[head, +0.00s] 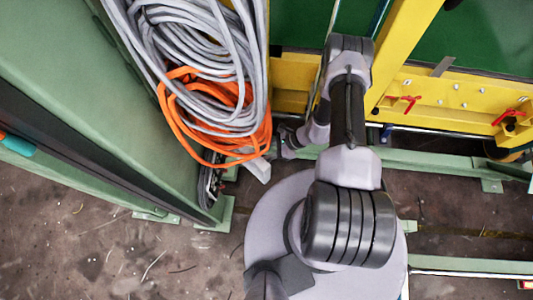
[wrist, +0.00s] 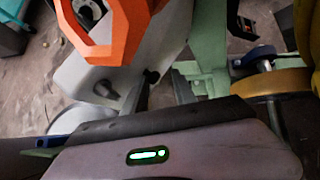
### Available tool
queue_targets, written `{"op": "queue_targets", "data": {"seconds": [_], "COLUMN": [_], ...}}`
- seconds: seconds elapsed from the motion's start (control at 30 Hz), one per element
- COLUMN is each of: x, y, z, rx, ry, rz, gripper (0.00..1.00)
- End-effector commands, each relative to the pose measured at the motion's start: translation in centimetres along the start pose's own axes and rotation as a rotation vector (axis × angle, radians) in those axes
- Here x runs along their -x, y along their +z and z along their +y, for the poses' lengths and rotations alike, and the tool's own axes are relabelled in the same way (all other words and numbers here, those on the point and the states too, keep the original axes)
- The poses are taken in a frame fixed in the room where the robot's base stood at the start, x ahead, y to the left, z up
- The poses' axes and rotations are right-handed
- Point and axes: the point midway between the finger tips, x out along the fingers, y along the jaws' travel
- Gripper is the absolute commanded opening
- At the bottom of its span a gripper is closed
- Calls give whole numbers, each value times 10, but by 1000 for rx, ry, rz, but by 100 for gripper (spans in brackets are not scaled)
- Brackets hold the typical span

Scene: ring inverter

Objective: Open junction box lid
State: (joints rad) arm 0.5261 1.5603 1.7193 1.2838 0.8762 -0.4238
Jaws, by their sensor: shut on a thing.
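A pale grey box-like piece (wrist: 95,75) with dark knobs lies beyond my gripper in the wrist view, and looks like the junction box lid. In the head view a small pale grey piece (head: 258,169) shows below the cable coil, perhaps the same part. My gripper's body, with a green light, fills the bottom of the wrist view. A dark finger (wrist: 143,92) reaches to the edge of the grey piece, and my gripper is shut on it. The grip itself is mostly hidden. In the head view my gripper (head: 287,143) is small, beside the coil.
Orange cable (head: 205,130) and grey cable (head: 195,45) hang in a coil close to my gripper's left. A green cabinet (head: 70,70) stands at the left. A yellow frame (head: 450,95) with red-handled valves is at the right. Green rails cross the floor; the floor at lower left is mostly clear.

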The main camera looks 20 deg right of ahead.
Motion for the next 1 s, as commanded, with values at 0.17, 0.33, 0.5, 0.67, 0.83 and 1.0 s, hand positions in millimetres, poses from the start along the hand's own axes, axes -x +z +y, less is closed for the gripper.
{"op": "queue_targets", "data": {"seconds": [0.17, 0.33, 0.5, 0.67, 0.83, 1.0], "x": [0, 0, 0, 0, 0, 0], "y": [6, 6, 6, 6, 6, 6], "z": [-13, -12, -12, -11, -11, -11], "rx": [-10, -9, -10, -11, -12, -13], "ry": [-26, -25, -24, -25, -25, -26], "rz": [-17, -17, -18, -18, -18, -18], "gripper": [0, 37, 41, 41, 41, 41]}}
